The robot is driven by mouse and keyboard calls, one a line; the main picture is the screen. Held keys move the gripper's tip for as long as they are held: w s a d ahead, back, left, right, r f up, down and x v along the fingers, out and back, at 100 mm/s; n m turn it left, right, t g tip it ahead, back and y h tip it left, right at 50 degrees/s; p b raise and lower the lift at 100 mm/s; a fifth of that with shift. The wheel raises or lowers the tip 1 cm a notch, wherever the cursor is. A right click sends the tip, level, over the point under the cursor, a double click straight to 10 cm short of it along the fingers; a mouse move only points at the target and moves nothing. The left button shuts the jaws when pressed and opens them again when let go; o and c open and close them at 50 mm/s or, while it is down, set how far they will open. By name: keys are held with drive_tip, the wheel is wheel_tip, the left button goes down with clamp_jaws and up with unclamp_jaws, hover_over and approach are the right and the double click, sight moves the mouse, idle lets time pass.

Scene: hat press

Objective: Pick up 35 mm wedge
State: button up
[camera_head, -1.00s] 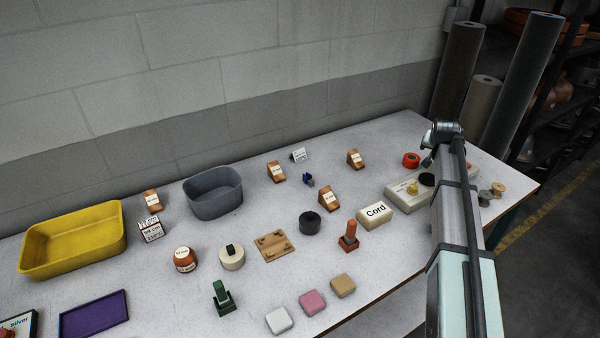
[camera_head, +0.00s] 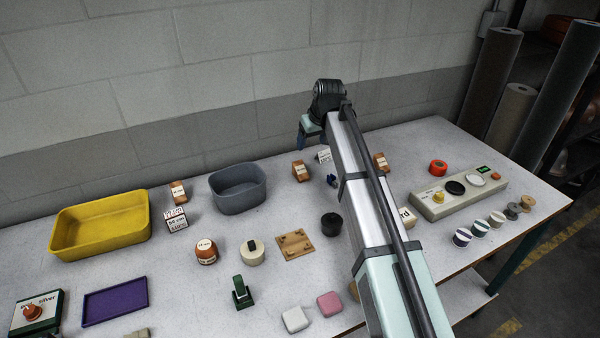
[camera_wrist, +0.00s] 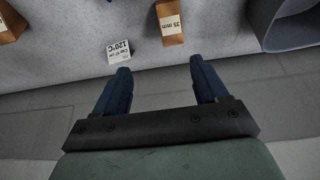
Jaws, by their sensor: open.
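The 35 mm wedge (camera_wrist: 171,22), a brown block with a white label, lies on the table near the back. In the head view it (camera_head: 299,171) stands right of the grey bin, its label too small to read there. My gripper (camera_wrist: 158,72) is open and empty, its two dark blue fingers apart. In the head view my gripper (camera_head: 303,142) hangs above the table's back edge by the wall, above and behind the wedge. The wedge lies beyond the fingertips in the wrist view, untouched.
A small white card (camera_wrist: 119,51) stands beside the wedge. The grey bin (camera_head: 238,190) is to its left. Other wedges stand at the right (camera_head: 381,163) and left (camera_head: 178,191). The wall is close behind my gripper. My arm covers part of the table.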

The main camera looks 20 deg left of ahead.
drive_tip(key=a, duration=0.1)
hover_over(299, 165)
drive_tip(key=d, duration=0.2)
drive_tip(key=f, duration=0.7)
drive_tip(key=shift+s+a+f, duration=0.15)
drive_tip(key=shift+s+f, duration=0.15)
drive_tip(key=shift+s, duration=0.1)
drive_tip(key=shift+s+x, duration=0.15)
drive_tip(key=shift+x, duration=1.2)
drive_tip(key=shift+s+x, duration=0.2)
drive_tip(key=shift+x, duration=1.15)
drive_tip(key=shift+a, duration=0.1)
drive_tip(key=shift+c, duration=0.3)
drive_tip(key=c, duration=1)
